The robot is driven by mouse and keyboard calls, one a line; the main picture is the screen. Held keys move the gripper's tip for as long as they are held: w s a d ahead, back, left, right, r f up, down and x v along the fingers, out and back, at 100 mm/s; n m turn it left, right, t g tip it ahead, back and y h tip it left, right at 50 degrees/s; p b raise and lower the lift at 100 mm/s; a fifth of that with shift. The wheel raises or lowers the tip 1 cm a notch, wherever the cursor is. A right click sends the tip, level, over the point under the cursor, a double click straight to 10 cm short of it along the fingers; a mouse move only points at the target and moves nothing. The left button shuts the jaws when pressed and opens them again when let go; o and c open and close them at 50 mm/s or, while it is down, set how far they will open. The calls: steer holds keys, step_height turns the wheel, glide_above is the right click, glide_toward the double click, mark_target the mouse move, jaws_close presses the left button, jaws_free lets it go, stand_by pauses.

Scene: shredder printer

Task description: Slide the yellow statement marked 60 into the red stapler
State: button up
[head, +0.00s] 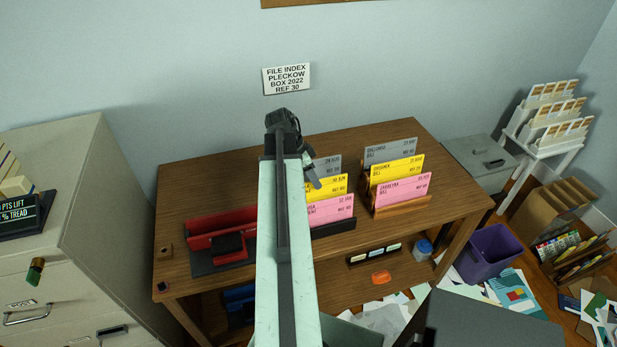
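The red stapler (222,222) lies on a dark base at the left of the wooden desk. Two racks stand to its right. The dark rack (337,227) holds a grey, a yellow (328,187) and a pink sheet, whose left parts are hidden behind my arm. The wooden rack (405,207) holds another grey, yellow (396,172) and pink sheet. The small print does not show clearly which yellow one is marked 60. My gripper (312,177) points down beside the dark rack's sheets, mostly hidden by my arm; its fingers and any contact cannot be made out.
A filing cabinet (82,190) stands left of the desk (200,183). A wall sign (286,79) reads "REF 30". An orange object (380,277) and a blue-lidded jar (423,249) sit on the lower shelf. A purple bin (488,252) and loose papers occupy the floor at right.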

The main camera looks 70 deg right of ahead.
steer(key=b+x, duration=0.2)
steer(key=x, duration=0.1)
steer(key=shift+f, duration=0.3)
steer(key=shift+r, duration=0.1)
jaws_close()
steer(key=shift+r, duration=0.15)
steer(key=shift+r+p, duration=0.9)
steer(key=shift+p, duration=0.25)
